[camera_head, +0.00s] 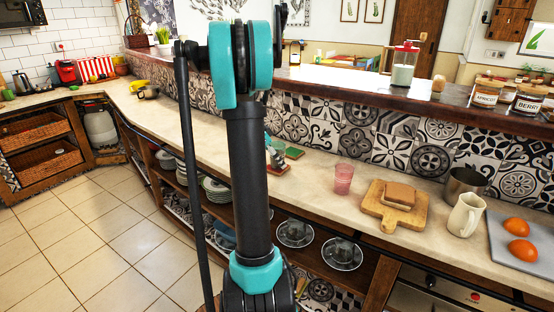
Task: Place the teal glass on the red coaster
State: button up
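A small green coaster (294,152) lies on the counter just right of my arm's dark upright link. A small grey end part that looks like my gripper (277,158) shows at the right edge of the link, low over the counter. Its fingers are mostly hidden, so I cannot tell whether it is open. A bit of teal shows beside the link; I cannot tell whether it is the teal glass or my arm.
A pink glass (343,178) stands on the counter (318,187). Farther right are a cutting board (378,211) with bread, a cream jug (461,215), a metal pot (466,184) and a tray (508,236) with oranges. A tiled wall and raised ledge run behind.

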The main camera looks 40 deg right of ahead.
jog(key=v, duration=1.2)
jog(key=s+a+f+n+t+y, duration=0.2)
jog(key=s+a+f+n, duration=0.4)
jog(key=a, duration=0.4)
jog(key=s+a+f+n+t+y, duration=0.1)
jog(key=s+a+f+n+y, duration=0.1)
jog(key=s+a+f+n, duration=0.4)
jog(key=s+a+f+n+t+y, duration=0.2)
jog(key=s+a+f+n, duration=0.4)
jog(key=a, duration=0.9)
jog(key=shift+s+a+f+n+t, duration=0.2)
jog(key=shift+s+f+n+t, duration=0.1)
jog(key=shift+s+n, duration=0.9)
